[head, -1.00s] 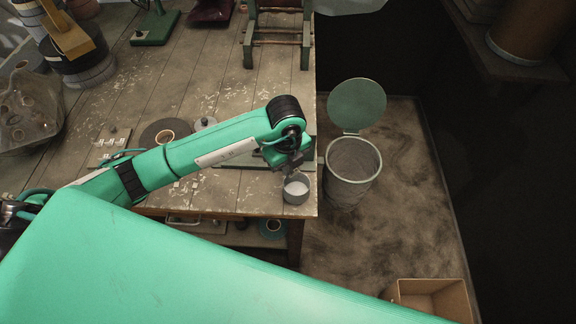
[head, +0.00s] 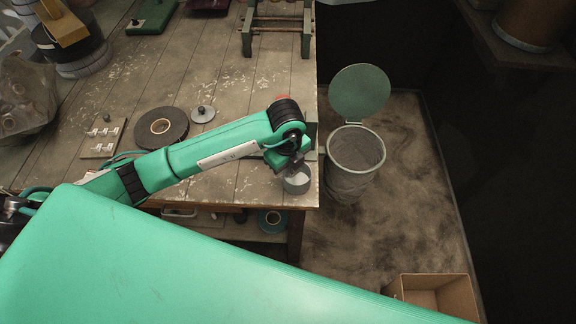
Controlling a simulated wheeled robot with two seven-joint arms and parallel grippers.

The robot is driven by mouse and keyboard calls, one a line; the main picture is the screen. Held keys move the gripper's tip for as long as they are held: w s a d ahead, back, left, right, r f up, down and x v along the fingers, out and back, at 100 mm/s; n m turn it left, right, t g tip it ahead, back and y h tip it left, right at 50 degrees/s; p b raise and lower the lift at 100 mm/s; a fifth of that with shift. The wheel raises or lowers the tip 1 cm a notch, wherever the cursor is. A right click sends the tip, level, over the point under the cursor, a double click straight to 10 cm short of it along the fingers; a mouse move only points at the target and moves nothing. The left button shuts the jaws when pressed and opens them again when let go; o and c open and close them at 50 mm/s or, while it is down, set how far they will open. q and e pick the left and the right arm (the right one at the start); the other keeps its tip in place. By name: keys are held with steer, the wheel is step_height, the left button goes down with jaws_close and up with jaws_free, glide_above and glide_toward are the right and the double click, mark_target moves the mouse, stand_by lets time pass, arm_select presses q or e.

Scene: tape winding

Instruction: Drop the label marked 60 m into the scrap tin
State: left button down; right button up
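A small round grey tin (head: 298,185), which looks like the scrap tin, stands at the right front corner of the workbench. My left gripper (head: 292,172) points down at the tin's opening and hides part of it. Its fingers are small and dark, so I cannot tell whether they are open or shut, or whether they hold a label. A small board (head: 90,152) with several white tags lies at the left of the bench; any writing on them is too small to read. My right gripper is not in view.
A dark tape roll (head: 174,122) and a grey knobbed disc (head: 203,114) lie behind my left arm. A tall bin (head: 352,185) with its round lid raised stands on the floor right of the bench. An open cardboard box (head: 470,298) is at the lower right.

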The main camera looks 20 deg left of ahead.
arm_select(q)
steer(key=c, duration=1.6)
jaws_free()
steer(key=shift+c, duration=0.2)
step_height(320, 180, up, 14)
steer(key=b, duration=0.1)
steer(key=shift+s, duration=0.15)
steer(key=shift+a+f, duration=0.1)
